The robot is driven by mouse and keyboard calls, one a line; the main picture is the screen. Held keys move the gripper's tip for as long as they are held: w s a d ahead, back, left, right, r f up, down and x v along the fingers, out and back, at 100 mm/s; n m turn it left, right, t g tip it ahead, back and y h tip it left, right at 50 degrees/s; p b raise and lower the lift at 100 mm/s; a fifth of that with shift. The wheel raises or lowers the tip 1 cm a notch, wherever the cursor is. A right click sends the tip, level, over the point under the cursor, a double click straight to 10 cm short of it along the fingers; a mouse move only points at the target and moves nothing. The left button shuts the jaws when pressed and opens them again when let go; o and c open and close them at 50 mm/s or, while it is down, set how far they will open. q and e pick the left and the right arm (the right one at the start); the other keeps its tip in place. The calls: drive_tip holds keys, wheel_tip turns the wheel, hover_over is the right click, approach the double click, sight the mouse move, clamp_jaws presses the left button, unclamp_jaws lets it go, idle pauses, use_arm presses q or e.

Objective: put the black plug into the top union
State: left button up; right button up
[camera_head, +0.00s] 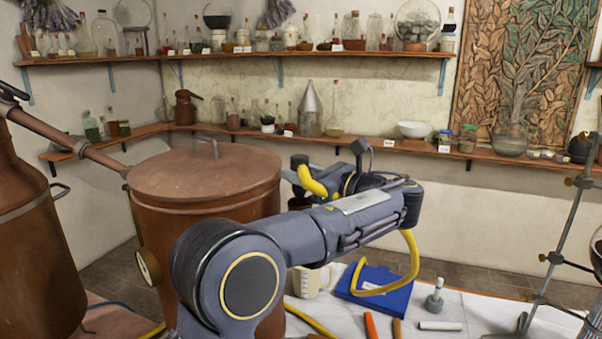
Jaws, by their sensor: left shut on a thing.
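My left arm reaches in from the bottom left and bends at the wrist in the middle of the head view. My left gripper (350,182) is beyond the wrist, just right of the big copper vessel, and partly hidden by my own arm and its yellow cable. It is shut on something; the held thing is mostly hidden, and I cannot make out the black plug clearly. The copper vessel (160,198) has a flat lid with a handle and a round brass fitting on its side. I cannot pick out the top union. My right gripper is not in view.
A blue case (374,297), a white jug (306,284), a grey bottle (434,303) and small rods lie on the white table (462,310) below my arm. A metal stand (560,235) rises at the right. A copper still (30,230) fills the left edge. Shelves line the walls.

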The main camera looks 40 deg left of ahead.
sight(302, 195)
use_arm(q)
drive_tip(key=shift+d+p, duration=0.1)
drive_tip(key=shift+p, duration=0.3)
drive_tip(key=shift+f+b, duration=0.4)
drive_tip(key=shift+f, duration=1.25)
idle(2.1)
drive_tip(key=shift+f+p, duration=0.6)
drive_tip(key=shift+f, duration=0.15)
idle(2.4)
drive_tip(key=o, duration=1.2)
drive_tip(key=shift+w, duration=0.1)
drive_tip(key=shift+c, duration=0.2)
